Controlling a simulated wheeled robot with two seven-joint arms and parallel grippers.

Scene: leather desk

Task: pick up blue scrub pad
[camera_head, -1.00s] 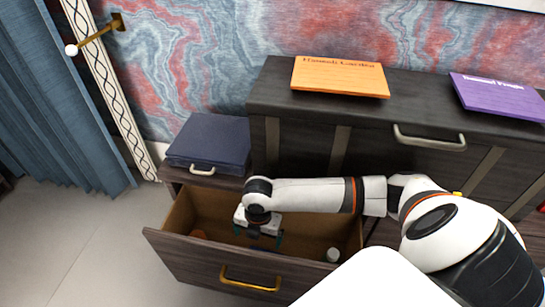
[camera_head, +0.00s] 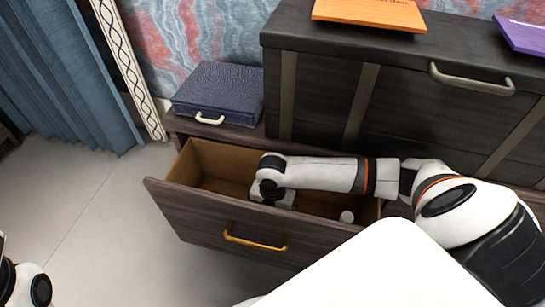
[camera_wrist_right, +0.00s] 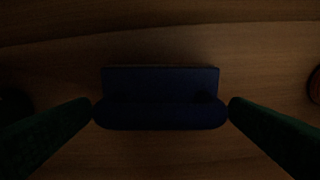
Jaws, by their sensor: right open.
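The blue scrub pad (camera_wrist_right: 160,108) lies on the wooden drawer floor in the right wrist view, dark and dimly lit. My right gripper (camera_wrist_right: 161,106) is open, with one green-dark fingertip close to each end of the pad. I cannot tell whether the fingertips touch it. In the head view my right wrist reaches down into the open drawer (camera_head: 215,215); its fingers and the pad are hidden there behind the wrist and drawer front. Part of my left arm shows at the lower left corner, without its gripper.
A small white round thing (camera_head: 347,216) stands in the drawer, right of my wrist. The drawer front has a gold handle (camera_head: 255,239). A dark blue case (camera_head: 220,92) lies on the lower cabinet top. The tall dark cabinet (camera_head: 420,115) stands close behind my right arm.

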